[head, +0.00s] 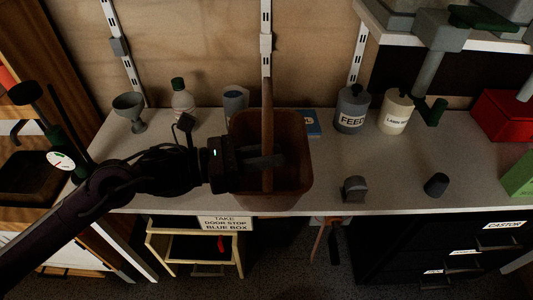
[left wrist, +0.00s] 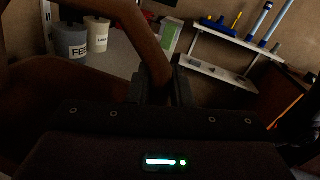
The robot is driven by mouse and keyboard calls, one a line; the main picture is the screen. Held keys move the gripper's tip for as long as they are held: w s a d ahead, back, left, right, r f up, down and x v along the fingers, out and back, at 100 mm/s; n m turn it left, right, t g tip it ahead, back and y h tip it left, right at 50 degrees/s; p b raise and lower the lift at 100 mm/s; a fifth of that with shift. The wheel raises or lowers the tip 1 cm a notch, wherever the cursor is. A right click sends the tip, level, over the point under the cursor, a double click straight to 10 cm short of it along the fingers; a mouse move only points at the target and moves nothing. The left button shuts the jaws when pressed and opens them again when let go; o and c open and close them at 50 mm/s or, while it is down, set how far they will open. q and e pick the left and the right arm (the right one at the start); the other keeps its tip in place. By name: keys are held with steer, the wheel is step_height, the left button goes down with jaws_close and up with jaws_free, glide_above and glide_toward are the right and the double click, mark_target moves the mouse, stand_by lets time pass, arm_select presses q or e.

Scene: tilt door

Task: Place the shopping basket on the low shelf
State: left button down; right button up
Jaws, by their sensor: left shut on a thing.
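The brown shopping basket (head: 292,196) is at the middle of the counter's front edge in the head view, with its upright handle (head: 267,105) rising in front of the wall. My left gripper (head: 265,160) is shut on the handle. The left wrist view shows the handle (left wrist: 150,55) between the fingers (left wrist: 158,92) and part of the basket's dark side (left wrist: 85,88) at left. I cannot tell whether the basket touches the counter. Two white wall shelves, an upper (left wrist: 235,38) and a lower (left wrist: 216,72), show in the left wrist view. My right gripper is not seen.
The counter (head: 400,180) holds a FEED canister (head: 352,108), a cream canister (head: 396,112), a red box (head: 505,117), a goblet (head: 130,110) and a bottle (head: 182,100). Small grey pieces (head: 354,189) stand near its front edge. A yellow stand (head: 195,250) is below.

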arm_select(q)
steer(key=shift+f, duration=0.1)
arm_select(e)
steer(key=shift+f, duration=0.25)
arm_select(q)
steer(key=c, duration=0.9)
jaws_free()
steer(key=shift+f, duration=0.1)
steer(key=shift+a+b, duration=0.3)
steer(key=shift+b+v, duration=0.55)
steer(key=shift+v, duration=3.05)
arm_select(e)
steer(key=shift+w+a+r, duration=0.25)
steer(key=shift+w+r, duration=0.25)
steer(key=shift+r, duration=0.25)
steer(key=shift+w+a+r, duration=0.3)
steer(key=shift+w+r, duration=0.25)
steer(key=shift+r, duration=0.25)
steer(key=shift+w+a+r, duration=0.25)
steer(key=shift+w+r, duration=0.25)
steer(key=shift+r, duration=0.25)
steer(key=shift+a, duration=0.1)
